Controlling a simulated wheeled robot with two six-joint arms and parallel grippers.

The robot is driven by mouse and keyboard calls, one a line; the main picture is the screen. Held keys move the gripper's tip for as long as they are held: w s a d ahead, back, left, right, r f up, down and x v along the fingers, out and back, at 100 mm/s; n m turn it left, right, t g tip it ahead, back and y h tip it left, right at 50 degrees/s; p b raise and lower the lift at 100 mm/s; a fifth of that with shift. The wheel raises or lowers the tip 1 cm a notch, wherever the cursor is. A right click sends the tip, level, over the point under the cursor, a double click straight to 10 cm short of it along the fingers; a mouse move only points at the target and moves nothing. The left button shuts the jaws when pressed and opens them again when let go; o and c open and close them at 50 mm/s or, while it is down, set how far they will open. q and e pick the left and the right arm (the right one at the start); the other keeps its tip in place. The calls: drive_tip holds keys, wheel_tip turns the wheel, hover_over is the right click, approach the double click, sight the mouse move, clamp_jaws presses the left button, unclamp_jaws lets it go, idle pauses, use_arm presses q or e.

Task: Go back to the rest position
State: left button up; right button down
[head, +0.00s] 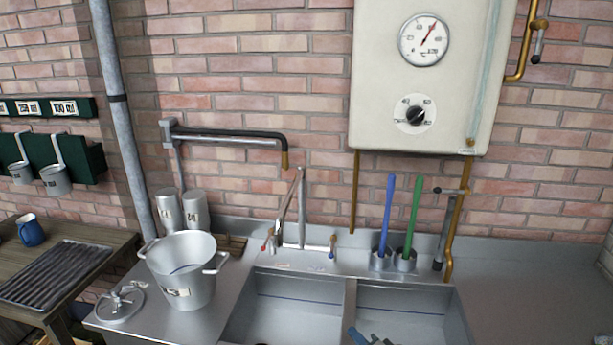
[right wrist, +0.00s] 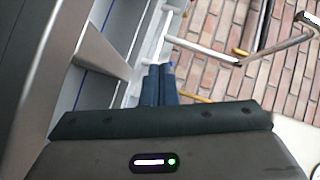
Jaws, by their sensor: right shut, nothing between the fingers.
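My right gripper (head: 366,337) shows at the bottom edge of the head view, over the front of the double sink (head: 290,290), near the divider. In the right wrist view its two dark fingers (right wrist: 160,72) lie side by side, shut and empty. The sink and tap also show there, tilted. A metal pot (head: 185,270) with two handles stands on the counter left of the sink, and its lid (head: 120,304) lies beside it. My left gripper is not in view.
A blue-handled brush (head: 387,215) and a green-handled brush (head: 412,215) stand in holders behind the right basin. A tap (head: 300,215) rises behind the left basin. A wall boiler (head: 430,75) hangs above.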

drive_tip(key=s+d+f+n+g+h, duration=0.2)
drive_tip(key=s+d+f+n+g, duration=0.1)
drive_tip(key=s, duration=0.6)
drive_tip(key=s+d+f+n+g+h, duration=0.1)
drive_tip(key=s+d+f+n+g, duration=0.25)
drive_tip(key=s, duration=0.55)
drive_tip(key=s+d+r+n+g+h, duration=0.1)
drive_tip(key=s+d+g+h, duration=0.2)
drive_tip(key=s, duration=0.5)
drive_tip(key=s+d+r+n+g+h, duration=0.1)
drive_tip(key=s+d+n+h, duration=0.1)
drive_tip(key=s+d, duration=0.45)
wheel_tip(320, 180, down, 30)
drive_tip(key=s+d+g+b, duration=0.1)
drive_tip(key=d, duration=0.1)
use_arm(q)
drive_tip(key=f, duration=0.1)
drive_tip(key=b, duration=0.1)
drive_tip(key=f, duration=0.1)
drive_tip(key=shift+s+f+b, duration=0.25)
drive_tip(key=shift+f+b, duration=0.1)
use_arm(e)
drive_tip(key=s+d+f+g, duration=0.1)
drive_tip(key=s+f, duration=1.8)
drive_tip(key=f, duration=0.3)
drive_tip(key=shift+m, duration=0.45)
